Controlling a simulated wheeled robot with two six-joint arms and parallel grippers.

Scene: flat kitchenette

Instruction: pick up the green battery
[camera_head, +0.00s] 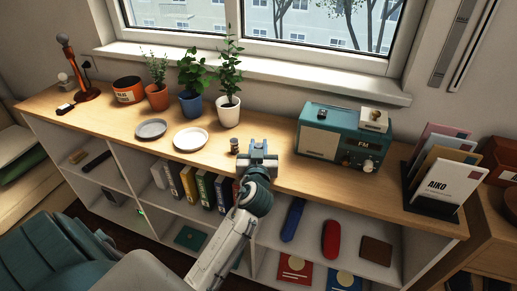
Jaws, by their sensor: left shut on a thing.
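My left gripper (259,148) is over the wooden counter top, left of the teal radio. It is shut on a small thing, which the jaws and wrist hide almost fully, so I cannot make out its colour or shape. I cannot pick out the green battery for certain. A small dark cylinder (234,146) stands upright on the counter just left of the gripper, apart from it. My right gripper is not in view.
The counter (285,178) holds two plates (190,138), potted plants (229,112) on the left, the teal radio (342,137) and a letter rack (432,196) on the right. Books (190,183) and cases (331,238) fill the shelves below. A window (320,25) is behind.

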